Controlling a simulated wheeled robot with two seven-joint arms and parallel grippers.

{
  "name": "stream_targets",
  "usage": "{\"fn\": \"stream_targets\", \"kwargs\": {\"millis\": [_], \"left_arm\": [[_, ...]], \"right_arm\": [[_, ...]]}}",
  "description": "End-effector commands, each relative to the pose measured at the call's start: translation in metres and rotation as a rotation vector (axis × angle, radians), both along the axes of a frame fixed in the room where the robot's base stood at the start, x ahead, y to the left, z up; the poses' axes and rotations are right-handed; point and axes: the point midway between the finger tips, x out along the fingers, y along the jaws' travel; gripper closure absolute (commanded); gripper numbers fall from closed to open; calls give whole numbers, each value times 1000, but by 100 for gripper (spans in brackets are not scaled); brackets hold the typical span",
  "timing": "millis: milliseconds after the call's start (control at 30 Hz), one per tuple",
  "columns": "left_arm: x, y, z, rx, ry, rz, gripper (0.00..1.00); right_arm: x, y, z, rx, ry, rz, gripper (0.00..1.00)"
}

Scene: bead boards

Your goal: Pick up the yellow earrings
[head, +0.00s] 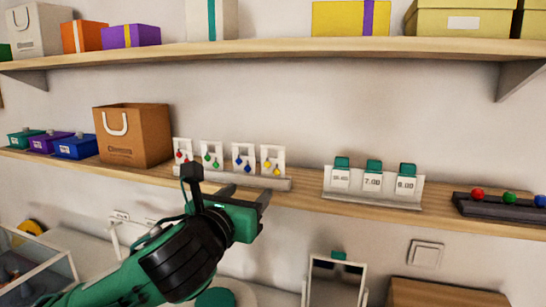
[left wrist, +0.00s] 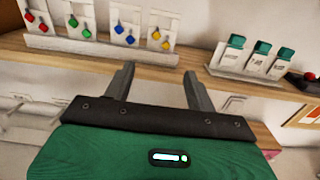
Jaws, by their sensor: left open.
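The yellow earrings (head: 271,166) hang on a white card at the right end of a row of earring cards on the lower shelf. They also show in the left wrist view (left wrist: 160,40), above and ahead of my fingers. The cards stand in a pale holder (head: 235,178), with red, green and blue pairs to the left of the yellow. My left gripper (head: 246,191) is open and empty, in front of and just below the holder. In the left wrist view its two fingers (left wrist: 155,88) are spread apart at the shelf's front edge. My right gripper is not in view.
A brown paper bag (head: 150,137) stands left of the cards. A holder with price tags (head: 373,188) stands to their right, and a dark tray with coloured beads (head: 500,206) beyond. An upper shelf (head: 300,50) with boxes runs overhead.

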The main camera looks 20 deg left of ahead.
Motion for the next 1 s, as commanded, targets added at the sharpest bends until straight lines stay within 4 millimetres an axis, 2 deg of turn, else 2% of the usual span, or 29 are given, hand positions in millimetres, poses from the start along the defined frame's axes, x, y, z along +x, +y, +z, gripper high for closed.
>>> {"fn": "stream_targets", "kwargs": {"millis": [33, 100, 300, 400, 567, 800, 1000], "left_arm": [[4, 0, 4, 1, 6, 1, 44], [8, 0, 4, 3, 6, 1, 44], [48, -2, 1, 0, 3, 1, 44], [59, -3, 0, 0, 2, 0, 44], [68, -3, 1, 0, 2, 0, 44], [99, -7, 8, -1, 5, 0, 44], [116, -7, 5, 0, 2, 0, 44]], "right_arm": [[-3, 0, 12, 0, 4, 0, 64], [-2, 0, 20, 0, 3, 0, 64], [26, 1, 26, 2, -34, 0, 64], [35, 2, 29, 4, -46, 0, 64], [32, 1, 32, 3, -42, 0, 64], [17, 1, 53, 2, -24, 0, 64], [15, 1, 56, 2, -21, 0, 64]]}}
